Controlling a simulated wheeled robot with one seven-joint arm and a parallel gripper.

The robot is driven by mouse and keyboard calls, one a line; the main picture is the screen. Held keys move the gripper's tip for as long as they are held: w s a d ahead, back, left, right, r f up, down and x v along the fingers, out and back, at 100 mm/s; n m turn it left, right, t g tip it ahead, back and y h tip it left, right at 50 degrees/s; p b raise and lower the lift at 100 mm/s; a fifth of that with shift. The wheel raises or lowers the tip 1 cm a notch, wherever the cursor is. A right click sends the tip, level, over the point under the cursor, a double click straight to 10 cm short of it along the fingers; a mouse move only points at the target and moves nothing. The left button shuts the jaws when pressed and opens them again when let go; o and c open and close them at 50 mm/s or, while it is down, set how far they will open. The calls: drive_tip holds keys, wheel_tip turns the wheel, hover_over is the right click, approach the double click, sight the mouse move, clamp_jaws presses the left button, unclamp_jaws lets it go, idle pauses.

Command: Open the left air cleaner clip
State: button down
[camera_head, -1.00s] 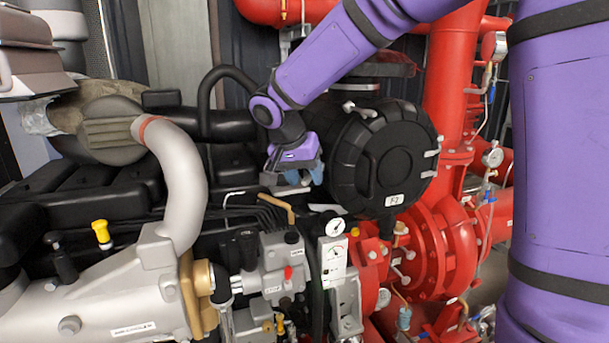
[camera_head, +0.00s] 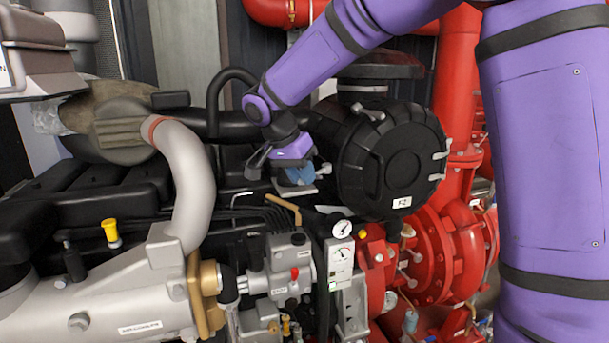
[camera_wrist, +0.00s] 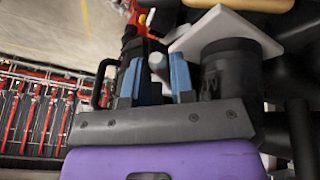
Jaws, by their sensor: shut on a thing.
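The air cleaner (camera_head: 385,160) is a black round canister with a ribbed cover. Silver clips show at its top (camera_head: 369,110) and right edge (camera_head: 440,156). My gripper (camera_head: 302,174) is at the cover's left side, its blue fingertips a little apart from the rim. In the wrist view my gripper (camera_wrist: 158,80) has a pale grey rounded piece (camera_wrist: 158,64) between its two blue fingers, and it is shut on this piece. It appears to be the left clip. In the head view the fingers mostly hide the left clip, so its exact angle cannot be told.
A silver bracket (camera_head: 297,190) lies just under my fingers. A tan handle (camera_head: 284,207) and a pressure gauge (camera_head: 342,229) are below. A grey elbow pipe (camera_head: 186,180) stands to the left. Red pump pipes (camera_head: 456,100) are to the right.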

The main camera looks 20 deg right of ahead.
drive_tip(key=c, duration=1)
unclamp_jaws()
drive_tip(key=shift+o, duration=0.2)
drive_tip(key=v, duration=1.1)
drive_tip(key=s+d+r+n+t+y, duration=0.1)
drive_tip(key=s+d+n, duration=0.2)
drive_tip(key=s+d, duration=0.35)
drive_tip(key=s+d+r+n+t+y, duration=0.1)
drive_tip(key=s+d+n+y, duration=0.15)
drive_tip(key=s, duration=0.75)
drive_tip(key=s+d+f+n+t, duration=0.1)
drive_tip(key=s+d+f+n, duration=0.1)
drive_tip(key=s, duration=0.4)
drive_tip(key=s+d+f+n+t+y, duration=0.1)
drive_tip(key=s+d+f+n, duration=0.2)
drive_tip(key=s, duration=0.4)
drive_tip(key=shift+s+f+t, duration=0.3)
drive_tip(key=shift+f, duration=0.4)
